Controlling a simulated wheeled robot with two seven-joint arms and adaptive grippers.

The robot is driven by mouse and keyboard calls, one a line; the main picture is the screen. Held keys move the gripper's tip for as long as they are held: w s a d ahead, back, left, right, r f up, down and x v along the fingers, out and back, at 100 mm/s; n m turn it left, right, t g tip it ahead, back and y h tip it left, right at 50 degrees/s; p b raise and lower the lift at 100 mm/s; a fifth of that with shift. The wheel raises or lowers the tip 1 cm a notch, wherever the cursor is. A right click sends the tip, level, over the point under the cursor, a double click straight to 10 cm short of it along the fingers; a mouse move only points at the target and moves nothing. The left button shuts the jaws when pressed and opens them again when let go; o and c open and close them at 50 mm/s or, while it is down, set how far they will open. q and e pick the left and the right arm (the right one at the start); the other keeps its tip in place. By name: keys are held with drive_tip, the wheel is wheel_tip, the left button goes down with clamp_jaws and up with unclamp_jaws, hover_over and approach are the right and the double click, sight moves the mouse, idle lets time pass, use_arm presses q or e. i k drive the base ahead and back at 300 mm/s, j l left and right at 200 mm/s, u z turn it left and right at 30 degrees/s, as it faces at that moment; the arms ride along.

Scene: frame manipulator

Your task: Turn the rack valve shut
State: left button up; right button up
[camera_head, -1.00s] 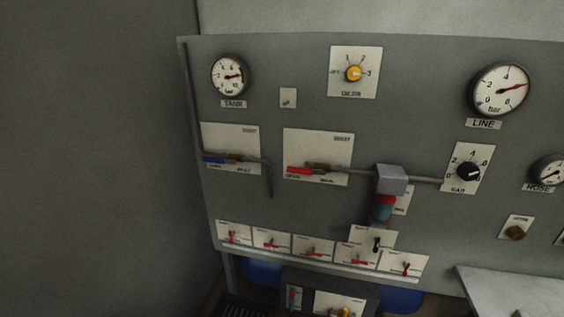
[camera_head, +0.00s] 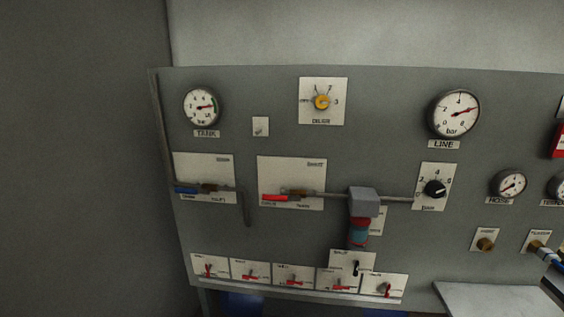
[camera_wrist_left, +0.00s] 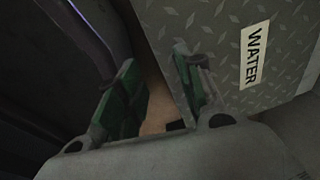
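A grey panel (camera_head: 300,230) carries several valves in the head view; their labels are too blurred to tell which is the rack valve. A blue-handled valve (camera_head: 187,191) and a red-handled valve (camera_head: 275,198) both have handles lying level along their pipes. A row of small red-handled valves (camera_head: 252,278) runs along the panel's bottom, with handles at differing angles. Neither gripper shows in the head view. In the left wrist view my left gripper (camera_wrist_left: 157,70) has its two green-padded fingers apart with nothing between them. My right gripper is not in view.
Gauges (camera_head: 455,114), a yellow knob (camera_head: 321,102) and a black knob (camera_head: 435,188) sit on the panel. A grey box (camera_head: 364,201) juts from it. A pale surface (camera_head: 490,299) lies at lower right. A WATER-labelled tread-plate surface (camera_wrist_left: 225,50) is close beyond my left gripper.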

sight(249, 277)
drive_tip(key=i+l+u, duration=0.75)
drive_tip(key=i, duration=0.15)
drive_tip(key=j, duration=0.1)
